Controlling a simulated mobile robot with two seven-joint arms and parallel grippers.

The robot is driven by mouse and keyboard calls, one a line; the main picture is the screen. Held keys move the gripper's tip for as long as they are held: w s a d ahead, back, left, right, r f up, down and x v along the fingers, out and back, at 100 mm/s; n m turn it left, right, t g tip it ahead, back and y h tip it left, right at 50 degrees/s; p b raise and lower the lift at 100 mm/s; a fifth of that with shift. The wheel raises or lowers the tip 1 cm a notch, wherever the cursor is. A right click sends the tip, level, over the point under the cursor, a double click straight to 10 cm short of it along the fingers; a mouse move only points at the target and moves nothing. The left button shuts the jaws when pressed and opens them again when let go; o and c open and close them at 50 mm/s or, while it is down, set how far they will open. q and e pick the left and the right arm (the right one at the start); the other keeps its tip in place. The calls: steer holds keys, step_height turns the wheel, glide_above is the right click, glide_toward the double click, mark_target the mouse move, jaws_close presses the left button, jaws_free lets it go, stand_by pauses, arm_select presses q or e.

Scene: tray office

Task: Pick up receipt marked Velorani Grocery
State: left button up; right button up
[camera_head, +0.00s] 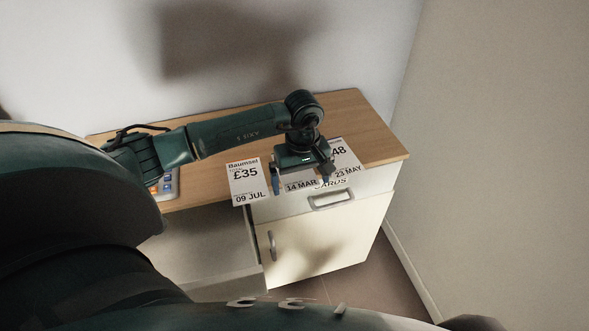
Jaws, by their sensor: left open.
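Three receipts lie near the front edge of the wooden desk. The left receipt (243,173) reads "Baumsel…", £35, 09 JUL. The middle receipt (301,186) shows 14 MAR; its name and price are hidden by my left gripper. The right receipt (346,160) shows "48" and 23 MAY; its name is not readable. No visible text reads Velorani Grocery. My left gripper (301,182) points down over the middle receipt, with its fingers apart at either side of it. Whether the fingertips touch the receipt or desk cannot be told. My right gripper is not in view.
The desk top (370,125) is bare behind and right of the receipts. A device with coloured keys (167,185) sits at the left, partly behind my arm. Below are a drawer with a handle (332,200) and a cabinet door (325,240). A wall (490,150) stands at right.

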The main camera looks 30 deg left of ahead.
arm_select(q)
steer(key=shift+c, duration=0.2)
steer(key=c, duration=1)
steer(key=shift+o, duration=0.2)
